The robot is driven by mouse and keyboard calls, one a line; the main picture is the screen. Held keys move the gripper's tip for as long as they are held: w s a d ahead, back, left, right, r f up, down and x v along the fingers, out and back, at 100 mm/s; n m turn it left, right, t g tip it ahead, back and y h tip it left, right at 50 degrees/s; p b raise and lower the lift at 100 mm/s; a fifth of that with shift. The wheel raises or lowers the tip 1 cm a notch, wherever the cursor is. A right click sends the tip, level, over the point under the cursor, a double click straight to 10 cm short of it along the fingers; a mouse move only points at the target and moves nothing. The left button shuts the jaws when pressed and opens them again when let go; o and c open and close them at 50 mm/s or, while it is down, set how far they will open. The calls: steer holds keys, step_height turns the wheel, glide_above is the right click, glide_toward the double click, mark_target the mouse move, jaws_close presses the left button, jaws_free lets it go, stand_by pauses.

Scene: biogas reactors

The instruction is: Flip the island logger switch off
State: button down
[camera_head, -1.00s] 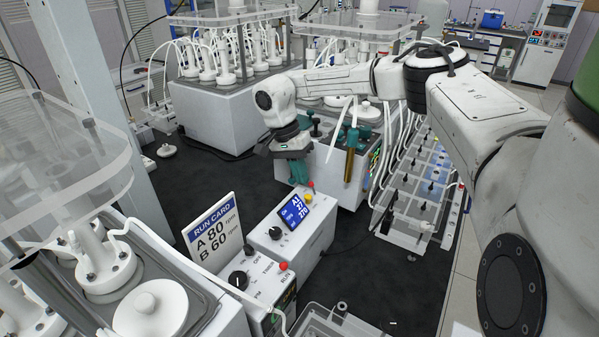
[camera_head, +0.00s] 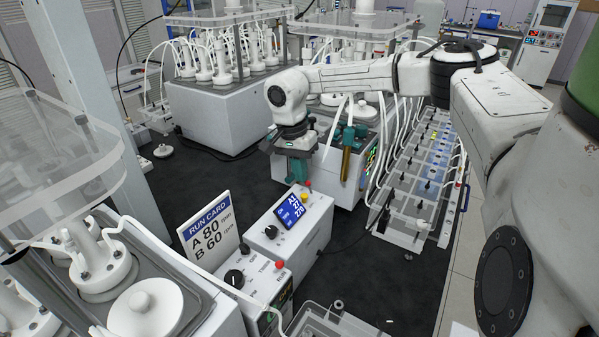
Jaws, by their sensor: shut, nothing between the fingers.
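A white box with a blue display (camera_head: 292,210), which looks like the logger (camera_head: 312,232), stands at the centre on the dark surface. It has a black knob (camera_head: 271,231), a yellow button (camera_head: 305,196) and a red-topped part (camera_head: 307,184) at its far end. I cannot tell which small part is the switch, or its position. My gripper (camera_head: 298,178) points down with teal fingers just above and beside the far end of the box, close to the red part. It is shut and empty. Contact with the box cannot be made out.
A run card (camera_head: 209,232) stands left of the box, beside a second control box (camera_head: 238,283) with a knob and red button. A reactor with a clear lid (camera_head: 65,165) fills the left. Tubed reactor units stand behind my gripper; a bottle rack (camera_head: 420,190) lies right. Dark surface (camera_head: 370,270) is free to the right.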

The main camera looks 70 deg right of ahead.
mark_target(309, 183)
steer(key=shift+s, duration=0.15)
steer(key=s+t+b, duration=0.2)
steer(key=t+b, duration=0.1)
steer(key=shift+a+h, duration=0.2)
steer(key=shift+h, duration=0.2)
steer(key=t+b, duration=0.1)
steer(key=b, duration=0.1)
steer(key=s+t+b, duration=0.1)
steer(key=t+b, duration=0.1)
steer(key=shift+s+a+r+h, duration=0.15)
steer(key=shift+a+r+h, duration=0.05)
steer(key=shift+h, duration=0.2)
steer(key=shift+b, duration=0.3)
steer(key=shift+s+a+t+b, duration=0.2)
steer(key=shift+s+t+b, duration=0.65)
steer(key=shift+b, duration=1.15)
steer(key=shift+w+r, duration=0.2)
steer(key=shift+w, duration=0.05)
steer(key=shift+r, duration=0.7)
